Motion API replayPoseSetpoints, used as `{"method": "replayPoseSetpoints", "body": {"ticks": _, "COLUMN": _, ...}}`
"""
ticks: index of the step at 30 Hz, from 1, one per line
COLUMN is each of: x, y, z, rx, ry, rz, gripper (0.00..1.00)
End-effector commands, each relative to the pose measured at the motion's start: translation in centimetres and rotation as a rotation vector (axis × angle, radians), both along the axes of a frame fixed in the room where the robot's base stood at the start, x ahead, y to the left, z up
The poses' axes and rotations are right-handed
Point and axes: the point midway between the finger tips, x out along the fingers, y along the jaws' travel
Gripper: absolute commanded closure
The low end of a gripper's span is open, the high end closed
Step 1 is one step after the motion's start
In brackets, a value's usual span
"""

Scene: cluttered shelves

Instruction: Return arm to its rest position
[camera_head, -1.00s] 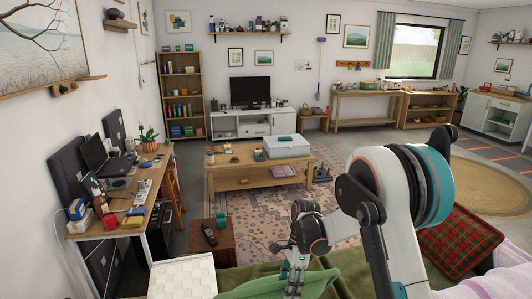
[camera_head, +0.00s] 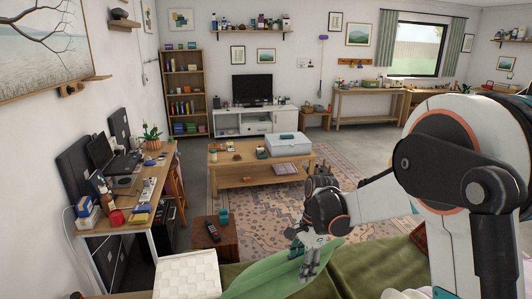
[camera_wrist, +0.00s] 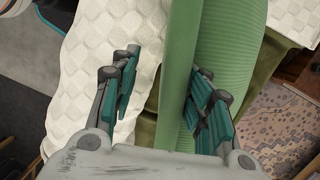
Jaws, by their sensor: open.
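My gripper (camera_head: 306,272) hangs low at the bottom middle of the head view, over green fabric (camera_head: 255,282) on the sofa. In the wrist view, my gripper (camera_wrist: 163,90) has its two teal-padded fingers spread apart. A green ribbed cloth (camera_wrist: 232,70) lies beyond and behind the right finger, and white quilted fabric (camera_wrist: 85,50) lies behind the left one. Nothing is clamped between the pads. My arm is bent, with its large white and black joints filling the right of the head view.
A wooden side table (camera_head: 222,246) with a black remote (camera_head: 212,231) stands left of my gripper. A coffee table (camera_head: 235,182) with a lidded box (camera_head: 288,145) stands beyond. A cluttered desk (camera_head: 150,208) lines the left wall. Open rug (camera_head: 275,215) lies between.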

Motion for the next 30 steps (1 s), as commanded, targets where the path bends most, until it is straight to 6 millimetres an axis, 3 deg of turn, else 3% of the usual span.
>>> {"method": "replayPoseSetpoints", "body": {"ticks": 6, "x": -2.9, "y": -1.8, "z": 5.2, "rx": -0.002, "ry": -0.154, "rz": 0.163, "gripper": 0.58}}
{"method": "replayPoseSetpoints", "body": {"ticks": 15, "x": -7.7, "y": -4.3, "z": 10.2, "rx": -0.049, "ry": -0.354, "rz": 0.4, "gripper": 0.58}}
{"method": "replayPoseSetpoints", "body": {"ticks": 21, "x": -11.3, "y": -5.8, "z": 12.3, "rx": -0.107, "ry": -0.479, "rz": 0.564, "gripper": 0.58}}
{"method": "replayPoseSetpoints", "body": {"ticks": 30, "x": -16.9, "y": -8.0, "z": 13.5, "rx": -0.231, "ry": -0.639, "rz": 0.815, "gripper": 0.58}}
